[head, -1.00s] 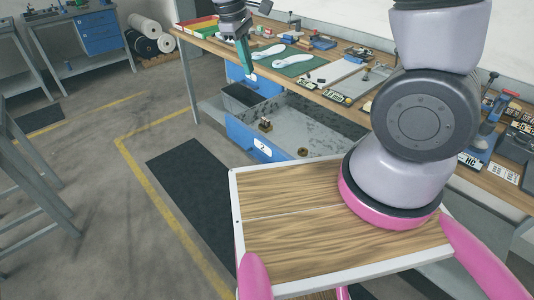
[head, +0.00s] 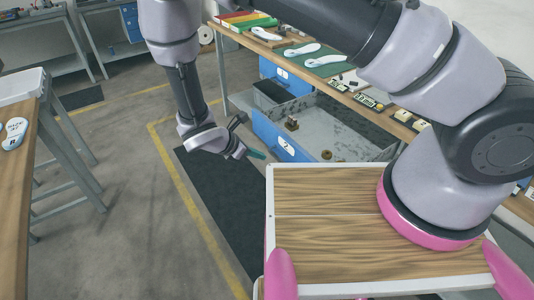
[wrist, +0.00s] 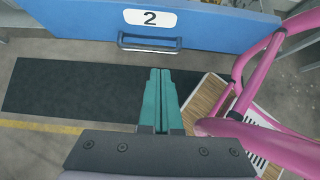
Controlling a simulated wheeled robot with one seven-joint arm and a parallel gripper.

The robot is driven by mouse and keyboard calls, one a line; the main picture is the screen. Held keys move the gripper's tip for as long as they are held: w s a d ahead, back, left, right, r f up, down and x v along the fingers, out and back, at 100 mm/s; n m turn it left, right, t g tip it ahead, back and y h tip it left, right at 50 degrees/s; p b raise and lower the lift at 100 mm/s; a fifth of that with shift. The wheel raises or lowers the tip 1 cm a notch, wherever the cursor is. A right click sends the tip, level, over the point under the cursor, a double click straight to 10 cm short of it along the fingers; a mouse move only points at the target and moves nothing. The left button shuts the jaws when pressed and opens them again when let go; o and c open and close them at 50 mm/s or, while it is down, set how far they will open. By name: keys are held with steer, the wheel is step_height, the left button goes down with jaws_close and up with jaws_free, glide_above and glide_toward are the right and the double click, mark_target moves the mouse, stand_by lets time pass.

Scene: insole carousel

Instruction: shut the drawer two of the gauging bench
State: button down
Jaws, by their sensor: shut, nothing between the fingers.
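Drawer two of the gauging bench stands pulled out, its blue front (head: 279,139) bearing a white label with a "2". Its grey tray (head: 345,125) shows behind the front and holds a few small brown parts. In the wrist view the blue front (wrist: 215,27) spans the top, with a metal bar handle (wrist: 150,42) below the label. My gripper (head: 260,155) is shut and empty, in front of the drawer face and apart from it. In the wrist view its teal fingers (wrist: 160,75) lie together, pointing toward the handle.
The bench top (head: 300,66) carries insoles, a green mat and small tools. A blue drawer marked 1 (head: 283,75) and a grey bin (head: 272,95) are beside drawer two. A dark floor mat (head: 215,185) lies in front. A wooden table (head: 22,180) stands at left.

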mark_target(289, 158)
steer(key=x, duration=0.3)
steer(key=d+r+x, duration=0.1)
steer(key=x, duration=0.3)
steer(key=w+x, duration=0.1)
steer(key=x, duration=0.2)
steer(key=shift+d+r, duration=0.2)
steer(key=shift+d, duration=0.1)
steer(key=shift+w+d, duration=0.3)
steer(key=shift+d, duration=0.1)
